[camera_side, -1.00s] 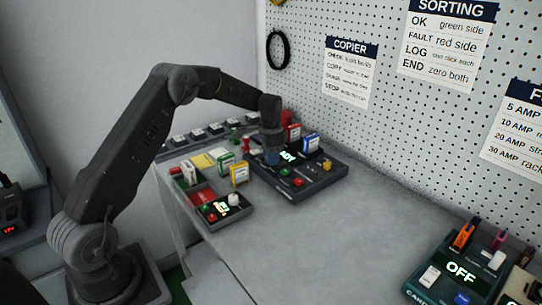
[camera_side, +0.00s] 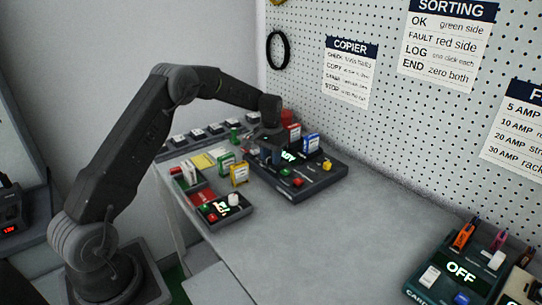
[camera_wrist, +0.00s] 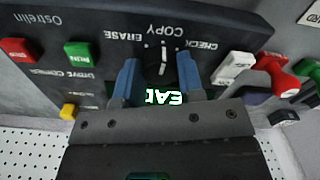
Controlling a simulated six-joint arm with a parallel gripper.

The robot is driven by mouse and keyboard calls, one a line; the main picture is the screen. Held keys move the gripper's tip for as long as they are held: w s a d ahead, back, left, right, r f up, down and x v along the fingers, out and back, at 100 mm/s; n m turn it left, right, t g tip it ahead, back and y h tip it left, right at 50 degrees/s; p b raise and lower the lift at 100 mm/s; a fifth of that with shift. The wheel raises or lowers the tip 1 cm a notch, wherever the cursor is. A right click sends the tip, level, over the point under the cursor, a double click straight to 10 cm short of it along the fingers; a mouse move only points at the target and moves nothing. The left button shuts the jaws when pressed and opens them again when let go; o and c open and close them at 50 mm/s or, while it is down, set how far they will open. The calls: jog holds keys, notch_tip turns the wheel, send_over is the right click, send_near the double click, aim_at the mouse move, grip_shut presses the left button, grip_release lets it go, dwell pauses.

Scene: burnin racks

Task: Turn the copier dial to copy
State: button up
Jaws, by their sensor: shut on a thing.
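The copier (camera_side: 310,185) is a dark box at the back of the bench; it shows upside down in the wrist view (camera_wrist: 210,20). Its dial (camera_wrist: 163,62) is a dark knob with a white line, below the printed words ERASE, COPY and CHECK. The line looks upright, toward COPY in the middle. My gripper (camera_wrist: 160,78) has its blue fingers on either side of the dial and is shut on it. In the side view my gripper (camera_side: 269,154) hides the dial. The lit display (camera_wrist: 165,97) is partly covered by my gripper.
A red button (camera_wrist: 15,50), a green button (camera_wrist: 78,52), a yellow button (camera_wrist: 68,111) and a white switch (camera_wrist: 233,66) surround the dial. A red lever (camera_wrist: 278,74) stands close by. A smaller panel (camera_side: 223,219) sits in front. The bench's middle (camera_side: 330,240) is clear.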

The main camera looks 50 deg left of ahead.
jog(key=shift+n, duration=0.5)
jog(key=o, duration=0.9)
notch_tip(320, 180, up, 14)
dwell(0.4)
